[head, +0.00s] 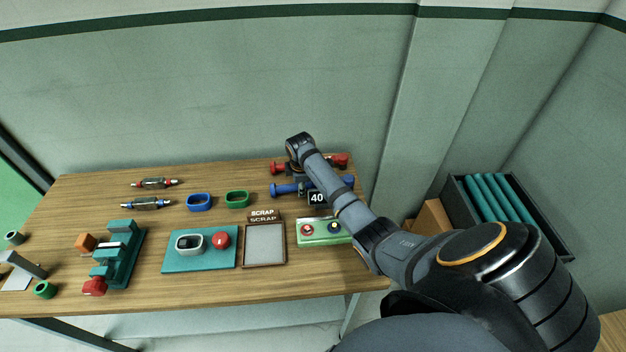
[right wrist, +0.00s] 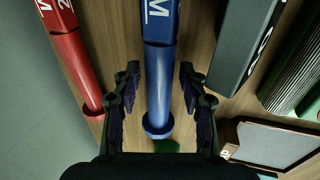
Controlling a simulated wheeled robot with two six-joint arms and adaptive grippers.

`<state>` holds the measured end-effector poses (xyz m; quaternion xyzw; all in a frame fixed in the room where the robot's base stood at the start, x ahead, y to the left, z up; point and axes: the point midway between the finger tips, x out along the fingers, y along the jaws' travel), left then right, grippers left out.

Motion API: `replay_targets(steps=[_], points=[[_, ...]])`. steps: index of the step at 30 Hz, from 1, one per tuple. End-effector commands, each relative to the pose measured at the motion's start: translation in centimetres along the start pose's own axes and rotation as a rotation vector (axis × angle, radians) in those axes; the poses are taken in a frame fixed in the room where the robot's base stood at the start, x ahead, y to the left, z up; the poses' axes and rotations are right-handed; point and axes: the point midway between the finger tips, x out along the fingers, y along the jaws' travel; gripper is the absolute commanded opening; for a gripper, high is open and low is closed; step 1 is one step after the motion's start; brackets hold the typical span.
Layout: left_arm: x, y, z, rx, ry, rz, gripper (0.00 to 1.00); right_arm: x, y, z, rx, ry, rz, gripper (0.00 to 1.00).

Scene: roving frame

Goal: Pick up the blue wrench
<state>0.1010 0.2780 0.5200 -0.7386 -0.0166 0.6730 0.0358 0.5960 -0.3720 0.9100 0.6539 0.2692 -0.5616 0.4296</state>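The blue wrench (head: 287,189) lies on the table's back right, partly hidden by my right arm. In the right wrist view the blue wrench (right wrist: 159,75) runs lengthwise between the two fingers of my right gripper (right wrist: 158,80). The fingers are apart, with a visible gap on each side of the handle. My right arm reaches over the table from the right, with the gripper pointing down; the arm mostly hides the fingers in the head view. A red wrench (head: 340,160) lies behind the blue one, and also shows left of it in the right wrist view (right wrist: 72,55). My left gripper is not in view.
A dark block marked 40 (head: 317,198) stands close beside the blue wrench. A SCRAP tray (head: 249,265), a green button box (head: 318,241), and blue (head: 199,202) and green (head: 237,199) rings are nearby.

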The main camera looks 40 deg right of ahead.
Motion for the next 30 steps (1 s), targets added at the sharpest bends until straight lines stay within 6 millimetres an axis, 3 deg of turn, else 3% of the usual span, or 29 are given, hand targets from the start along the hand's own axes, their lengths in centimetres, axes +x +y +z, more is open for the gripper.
replay_targets(steps=[1,8,23,30], points=[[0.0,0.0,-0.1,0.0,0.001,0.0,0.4,0.0,0.0,0.0,0.0,0.0,0.0,0.32],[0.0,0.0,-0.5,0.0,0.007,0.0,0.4,0.0,0.0,0.0,0.0,-0.001,-0.001,0.0],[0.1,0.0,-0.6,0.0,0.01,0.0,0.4,-0.2,0.1,0.0,0.0,-0.001,0.001,0.0],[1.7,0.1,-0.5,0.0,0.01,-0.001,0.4,-3.1,0.9,0.0,0.0,0.001,0.007,0.0]])
